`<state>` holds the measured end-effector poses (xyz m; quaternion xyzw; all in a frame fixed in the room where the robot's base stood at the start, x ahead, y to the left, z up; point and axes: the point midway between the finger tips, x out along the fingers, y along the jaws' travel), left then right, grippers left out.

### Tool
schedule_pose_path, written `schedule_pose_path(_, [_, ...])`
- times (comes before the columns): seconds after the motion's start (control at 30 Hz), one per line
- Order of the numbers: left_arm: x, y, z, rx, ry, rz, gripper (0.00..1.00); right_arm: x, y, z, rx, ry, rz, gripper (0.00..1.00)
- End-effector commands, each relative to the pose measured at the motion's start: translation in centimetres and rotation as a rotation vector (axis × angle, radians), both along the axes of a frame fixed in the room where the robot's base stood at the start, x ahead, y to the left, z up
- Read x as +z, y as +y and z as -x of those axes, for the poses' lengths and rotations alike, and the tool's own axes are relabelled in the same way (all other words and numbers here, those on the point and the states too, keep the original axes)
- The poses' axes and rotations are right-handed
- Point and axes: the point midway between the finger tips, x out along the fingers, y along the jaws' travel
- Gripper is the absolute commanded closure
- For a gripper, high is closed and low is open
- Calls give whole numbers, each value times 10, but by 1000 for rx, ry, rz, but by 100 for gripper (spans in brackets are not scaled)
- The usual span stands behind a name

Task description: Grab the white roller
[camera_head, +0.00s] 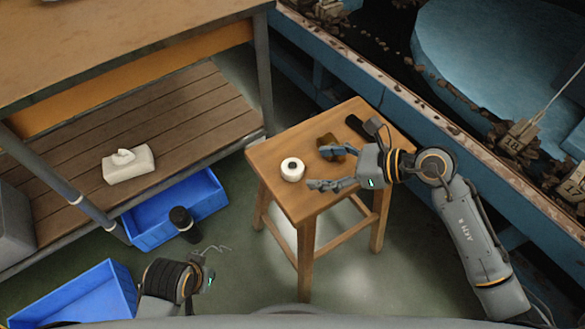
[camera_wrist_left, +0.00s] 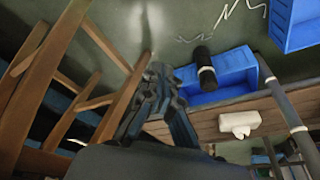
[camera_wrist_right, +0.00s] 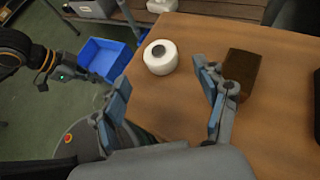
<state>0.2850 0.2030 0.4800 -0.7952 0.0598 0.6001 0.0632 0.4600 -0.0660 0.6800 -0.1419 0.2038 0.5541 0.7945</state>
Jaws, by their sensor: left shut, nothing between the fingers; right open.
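The white roller (camera_head: 292,169) is a short white roll with a dark centre, standing on the wooden stool (camera_head: 270,152). It also shows in the right wrist view (camera_wrist_right: 160,57), ahead of my fingers and between their lines. My right gripper (camera_head: 322,168) is open and empty above the stool, just right of the roller and apart from it. Its two fingers are spread in the right wrist view (camera_wrist_right: 165,98). My left gripper (camera_wrist_left: 158,80) is shut and empty, away from the stool; in the head view only its wrist part shows clearly at the lower left.
A brown block (camera_head: 330,146) and a black object (camera_head: 357,127) lie on the stool beside my right gripper. A tissue pack (camera_head: 128,165) lies on the wooden shelf. Blue machinery (camera_head: 350,78) borders the stool behind.

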Motion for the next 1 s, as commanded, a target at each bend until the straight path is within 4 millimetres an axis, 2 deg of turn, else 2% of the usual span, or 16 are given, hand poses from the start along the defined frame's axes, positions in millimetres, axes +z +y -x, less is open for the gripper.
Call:
schedule_pose_path(0.23, [4,0,1,1,1,-1,100,-9,17,-6,0,0,-3,27])
schedule_pose_path(0.5, [18,1,3,3,-8,1,100,-26,48,-18,0,-1,-4,27])
schedule_pose_path(0.63, [27,1,3,4,-15,2,100,-29,53,-20,0,0,-2,27])
schedule_pose_path(0.8, [27,1,3,4,-14,2,100,-29,53,-20,0,0,-1,27])
schedule_pose_path(0.83, [27,1,3,4,-14,2,100,-29,53,-20,0,0,-1,29])
schedule_pose_path(0.87, [27,1,3,4,-13,1,100,-29,53,-20,0,0,-1,35])
schedule_pose_path(1.0, [25,1,4,4,-10,1,100,-29,53,-20,0,0,-1,63])
